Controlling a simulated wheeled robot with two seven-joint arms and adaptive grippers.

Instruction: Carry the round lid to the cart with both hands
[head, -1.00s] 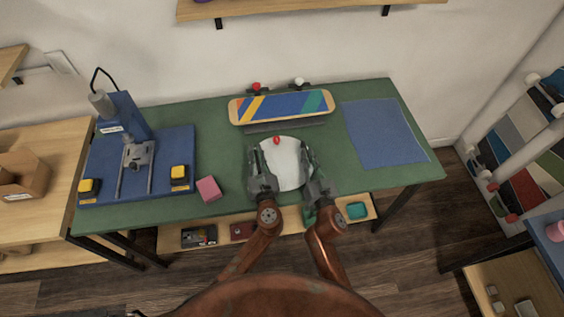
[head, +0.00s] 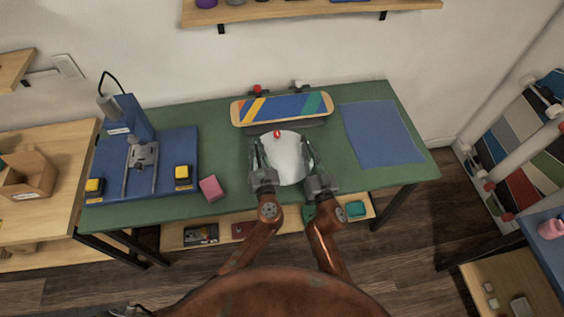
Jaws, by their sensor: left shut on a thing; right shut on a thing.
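The round lid (head: 290,160) is a white disc with a red knob near its far edge. It is at the middle of the green workbench (head: 225,160), in front of the skateboard deck. My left gripper (head: 255,158) is shut on the lid's left edge. My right gripper (head: 318,160) is shut on its right edge. I cannot tell whether the lid touches the bench or is just above it. No cart can be clearly made out; a blue-topped unit (head: 538,238) is cut off at the right edge.
A striped skateboard deck (head: 281,107) lies behind the lid. A blue mat (head: 381,134) is at the right. A press (head: 130,125) on a blue base stands at the left, with a pink block (head: 211,188) beside it. A shelf below the bench holds small trays.

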